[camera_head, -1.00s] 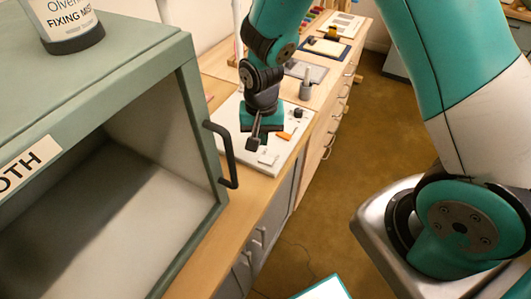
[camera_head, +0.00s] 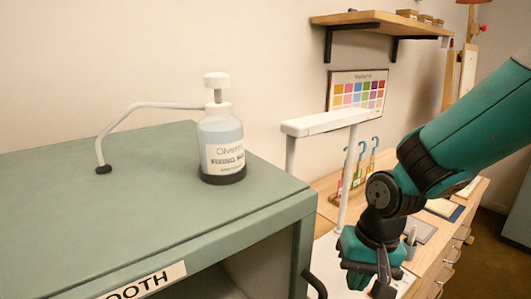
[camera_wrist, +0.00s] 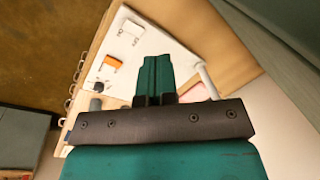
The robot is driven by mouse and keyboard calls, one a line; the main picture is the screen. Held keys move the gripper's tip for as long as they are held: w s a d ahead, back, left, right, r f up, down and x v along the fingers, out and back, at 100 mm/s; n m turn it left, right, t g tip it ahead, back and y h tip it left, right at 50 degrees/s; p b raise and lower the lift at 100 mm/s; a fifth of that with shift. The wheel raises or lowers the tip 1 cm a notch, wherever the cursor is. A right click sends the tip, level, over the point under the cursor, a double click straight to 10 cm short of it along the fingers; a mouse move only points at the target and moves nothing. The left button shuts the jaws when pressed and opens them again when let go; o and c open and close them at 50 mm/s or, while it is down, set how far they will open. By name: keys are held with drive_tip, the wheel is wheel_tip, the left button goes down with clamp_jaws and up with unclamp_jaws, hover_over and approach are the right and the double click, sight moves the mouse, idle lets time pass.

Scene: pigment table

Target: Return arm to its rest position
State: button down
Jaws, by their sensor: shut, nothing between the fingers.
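My gripper (camera_head: 378,280) is at the lower right of the head view, pointing down beside the booth, with its tips near the picture's lower edge. In the wrist view my gripper (camera_wrist: 155,78) has its two teal fingers together, with nothing between them. Below it lies a white board (camera_wrist: 178,55) on the wooden counter. An orange piece (camera_wrist: 113,62) and a white block (camera_wrist: 132,30) are on that board. My gripper appears apart from the board and the objects on it.
The green booth (camera_head: 110,215) fills the left, with a fixing mist bottle (camera_head: 221,150) on top and a dark handle (camera_head: 314,285) near my gripper. A white stand (camera_head: 325,122) rises behind the arm. A shelf (camera_head: 385,20) hangs above. Floor (camera_head: 490,228) is open at right.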

drive_tip(key=s+a+r+n+y, duration=0.1)
drive_tip(key=s+r+n+y, duration=0.1)
drive_tip(key=s+r+n, duration=0.6)
drive_tip(key=s+r, duration=0.3)
drive_tip(key=s, duration=0.3)
drive_tip(key=shift+a+r+b, duration=0.15)
drive_tip(key=shift+a+b, duration=0.15)
drive_tip(key=shift+a, duration=0.1)
drive_tip(key=shift+d, duration=0.1)
